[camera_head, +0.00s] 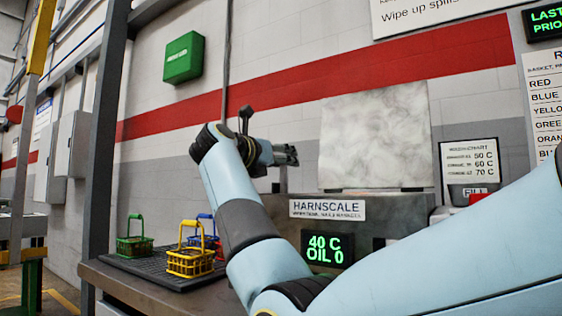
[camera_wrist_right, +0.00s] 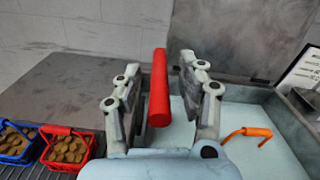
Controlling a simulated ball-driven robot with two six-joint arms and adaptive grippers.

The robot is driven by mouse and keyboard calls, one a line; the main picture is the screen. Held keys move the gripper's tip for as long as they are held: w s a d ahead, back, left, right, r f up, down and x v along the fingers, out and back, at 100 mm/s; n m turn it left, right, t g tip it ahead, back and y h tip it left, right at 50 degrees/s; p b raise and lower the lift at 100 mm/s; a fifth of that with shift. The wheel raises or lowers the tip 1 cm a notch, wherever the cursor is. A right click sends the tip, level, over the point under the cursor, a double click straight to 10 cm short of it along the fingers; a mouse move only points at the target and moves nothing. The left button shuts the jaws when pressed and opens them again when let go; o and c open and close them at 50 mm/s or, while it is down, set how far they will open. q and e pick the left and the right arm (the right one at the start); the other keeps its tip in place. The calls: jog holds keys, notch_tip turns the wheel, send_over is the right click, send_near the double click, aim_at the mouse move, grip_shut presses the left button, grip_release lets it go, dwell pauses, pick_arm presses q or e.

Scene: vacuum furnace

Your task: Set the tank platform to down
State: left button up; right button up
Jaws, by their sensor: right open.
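A red cylindrical bar (camera_wrist_right: 159,90), apparently a lever handle, stands between the fingers of my right gripper (camera_wrist_right: 160,66) in the right wrist view. The fingers are open on either side of the bar, with gaps visible. In the head view my right gripper (camera_head: 286,155) is over the left end of the HARNSCALE machine (camera_head: 390,205), and the red bar is not clearly seen there. The tank (camera_wrist_right: 285,118) holds pale blue liquid, with an orange handle (camera_wrist_right: 248,133) showing in it. I cannot make out the tank platform or its height. My left gripper is out of view.
Green (camera_head: 134,245), yellow (camera_head: 192,262) and blue (camera_head: 203,228) baskets stand on a dark mat at left. A red basket (camera_wrist_right: 68,150) with brown parts shows in the wrist view. A display (camera_head: 327,248) reads "40 C OIL 0". A grey post (camera_head: 103,130) stands left.

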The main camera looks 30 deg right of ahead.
jog(key=v, duration=0.7)
jog(key=shift+s+a, duration=0.15)
jog(key=shift+a, duration=0.05)
